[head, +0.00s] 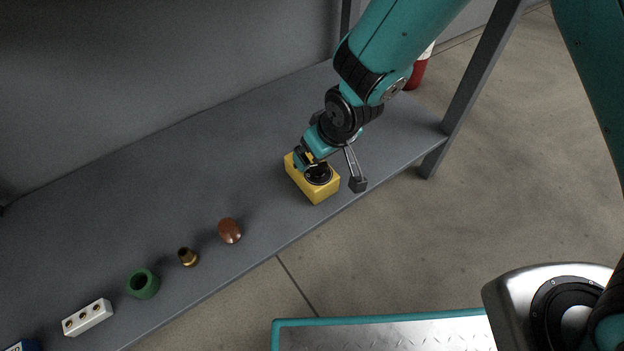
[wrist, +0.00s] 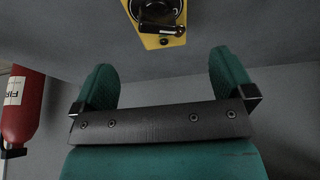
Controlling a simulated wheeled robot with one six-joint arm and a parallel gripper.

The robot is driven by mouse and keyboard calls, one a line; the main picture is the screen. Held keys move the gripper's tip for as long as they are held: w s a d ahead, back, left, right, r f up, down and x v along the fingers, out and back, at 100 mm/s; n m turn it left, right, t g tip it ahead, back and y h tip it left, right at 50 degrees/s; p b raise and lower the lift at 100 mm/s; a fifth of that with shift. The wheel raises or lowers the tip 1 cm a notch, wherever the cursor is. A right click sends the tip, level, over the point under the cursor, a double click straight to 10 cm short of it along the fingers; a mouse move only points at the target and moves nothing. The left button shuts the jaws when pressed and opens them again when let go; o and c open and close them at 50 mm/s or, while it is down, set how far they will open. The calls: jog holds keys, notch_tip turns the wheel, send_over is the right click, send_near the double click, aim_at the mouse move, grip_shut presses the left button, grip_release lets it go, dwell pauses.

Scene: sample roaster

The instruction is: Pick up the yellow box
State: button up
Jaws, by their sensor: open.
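The yellow box (head: 322,190) lies on the grey shelf near its front edge in the head view. A round black fitting sits on its face, and my arm partly covers the box. My gripper (head: 328,172) is over the box in that view, with one finger off its right side. In the wrist view my gripper (wrist: 163,78) is open, with two green fingers wide apart and nothing between them. The yellow box (wrist: 149,41) shows beyond the fingertips at the top edge, partly cut off, with its black fitting and a lever-like part.
On the grey shelf (head: 180,180), a brown oval piece (head: 229,230), a brass fitting (head: 188,257), a green ring (head: 143,283) and a white block (head: 88,317) stand in a row to the left. A shelf post (head: 480,80) and a red extinguisher (wrist: 22,110) are nearby.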

aim_at(313, 165)
jog(key=b+x, duration=0.1)
jog(key=x, duration=0.3)
jog(key=b+x, duration=0.5)
jog(key=shift+d+f, duration=0.1)
jog(key=shift+f, duration=0.05)
jog(key=c, duration=1.1)
